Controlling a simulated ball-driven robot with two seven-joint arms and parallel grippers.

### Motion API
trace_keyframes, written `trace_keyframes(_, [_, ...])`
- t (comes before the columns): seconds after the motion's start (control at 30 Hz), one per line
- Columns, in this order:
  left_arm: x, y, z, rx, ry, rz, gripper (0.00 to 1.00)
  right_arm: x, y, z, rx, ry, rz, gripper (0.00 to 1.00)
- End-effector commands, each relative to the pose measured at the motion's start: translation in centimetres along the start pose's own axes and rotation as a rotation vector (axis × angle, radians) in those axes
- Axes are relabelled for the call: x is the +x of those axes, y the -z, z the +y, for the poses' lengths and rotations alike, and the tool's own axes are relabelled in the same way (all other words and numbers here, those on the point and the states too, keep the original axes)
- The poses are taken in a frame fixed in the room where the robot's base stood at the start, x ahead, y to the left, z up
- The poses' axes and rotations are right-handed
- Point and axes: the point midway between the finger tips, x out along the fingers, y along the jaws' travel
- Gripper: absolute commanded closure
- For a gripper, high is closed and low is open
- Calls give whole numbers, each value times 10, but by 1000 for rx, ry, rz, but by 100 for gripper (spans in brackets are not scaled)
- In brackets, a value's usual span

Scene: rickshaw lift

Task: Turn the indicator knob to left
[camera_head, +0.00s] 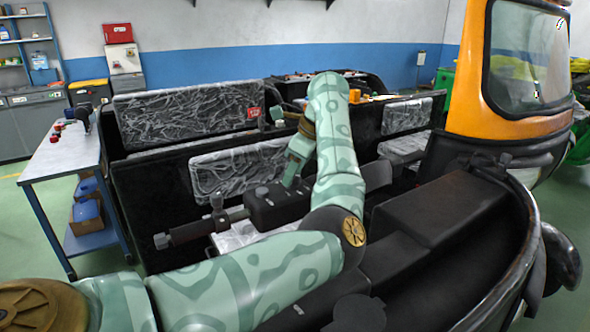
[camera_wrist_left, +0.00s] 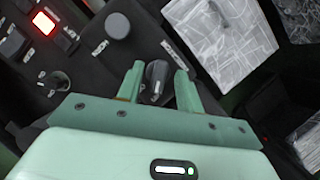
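My left gripper (camera_head: 290,178) reaches down over the dark handlebar console (camera_head: 272,208) in the head view. In the left wrist view its two green fingers (camera_wrist_left: 159,88) are open, one on each side of a dark grey knob (camera_wrist_left: 157,76) on the black panel. Gaps show between the knob and both fingers. A second dark knob (camera_wrist_left: 117,25) and a third (camera_wrist_left: 59,80) stand on the same panel; the small labels are too blurred to read, so I cannot tell which is the indicator knob. My right gripper is not in view.
A red-lit button (camera_wrist_left: 43,23) and several small controls are on the panel. The handlebar grip (camera_head: 190,231) extends left of the console. Plastic-wrapped seats (camera_head: 190,115) stand behind, and a workbench (camera_head: 62,158) is at the left. The orange-framed windscreen (camera_head: 530,55) is at the right.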

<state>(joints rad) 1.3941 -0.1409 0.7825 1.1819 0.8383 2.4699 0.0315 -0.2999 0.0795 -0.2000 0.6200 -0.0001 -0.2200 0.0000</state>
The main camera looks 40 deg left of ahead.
Motion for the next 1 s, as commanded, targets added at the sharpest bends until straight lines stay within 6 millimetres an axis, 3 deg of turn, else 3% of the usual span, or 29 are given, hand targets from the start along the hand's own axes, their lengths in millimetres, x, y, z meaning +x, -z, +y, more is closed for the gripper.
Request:
trace_keyframes(0.17, [-13, -1, 0, 1, 1, 0, 64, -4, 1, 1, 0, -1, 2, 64])
trace_keyframes(0.5, [-102, -2, 0, 2, 5, 2, 64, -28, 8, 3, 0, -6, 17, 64])
trace_keyframes(0.7, [-145, -1, 0, 1, 3, 1, 64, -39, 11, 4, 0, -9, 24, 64])
trace_keyframes(1.0, [-164, 0, -1, 1, 0, 0, 64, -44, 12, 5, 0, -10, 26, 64])
